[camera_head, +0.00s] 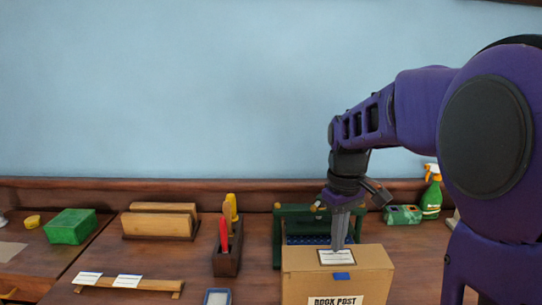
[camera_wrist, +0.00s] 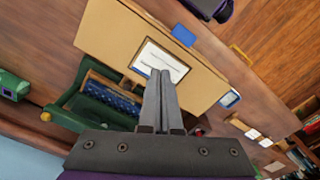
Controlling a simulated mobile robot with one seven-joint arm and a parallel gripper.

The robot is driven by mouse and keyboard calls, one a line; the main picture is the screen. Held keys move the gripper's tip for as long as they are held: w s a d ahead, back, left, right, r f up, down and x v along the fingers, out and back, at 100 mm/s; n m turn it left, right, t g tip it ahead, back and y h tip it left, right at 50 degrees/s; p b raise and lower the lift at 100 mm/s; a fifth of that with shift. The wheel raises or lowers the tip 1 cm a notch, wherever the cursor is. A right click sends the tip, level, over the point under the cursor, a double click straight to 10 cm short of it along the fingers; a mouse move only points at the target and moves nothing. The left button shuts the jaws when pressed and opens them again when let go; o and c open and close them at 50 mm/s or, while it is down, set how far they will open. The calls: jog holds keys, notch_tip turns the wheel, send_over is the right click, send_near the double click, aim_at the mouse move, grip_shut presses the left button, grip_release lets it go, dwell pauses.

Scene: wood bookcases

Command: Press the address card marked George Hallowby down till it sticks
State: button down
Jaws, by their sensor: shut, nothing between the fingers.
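A cardboard box (camera_head: 305,262) marked BOOK POST stands at the front right of the table, and it fills the middle of the wrist view (camera_wrist: 112,38). A white card (camera_head: 337,260) with a dark border lies on its top, and it shows in the wrist view (camera_wrist: 165,58). Its print is too small to read. My gripper (camera_head: 338,247) is shut and empty, pointing down at the card. Its fingertips (camera_wrist: 161,74) overlap the card's edge in the wrist view. I cannot tell whether they touch it.
Two white cards (camera_head: 87,278) (camera_head: 127,281) rest on a low wooden rack (camera_head: 150,285) at the front left. A dark holder (camera_head: 227,262) with red and yellow tools stands left of the box. A green frame (camera_head: 277,235) is behind it. A spray bottle (camera_head: 432,195) stands back right.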

aim_at(336, 255)
jog(key=shift+f+b, duration=0.5)
jog(key=shift+f, duration=0.4)
dwell(0.6)
jog(key=shift+r, duration=0.1)
notch_tip(336, 255, up, 7)
jog(key=p, duration=0.6)
jog(key=shift+p, duration=0.3)
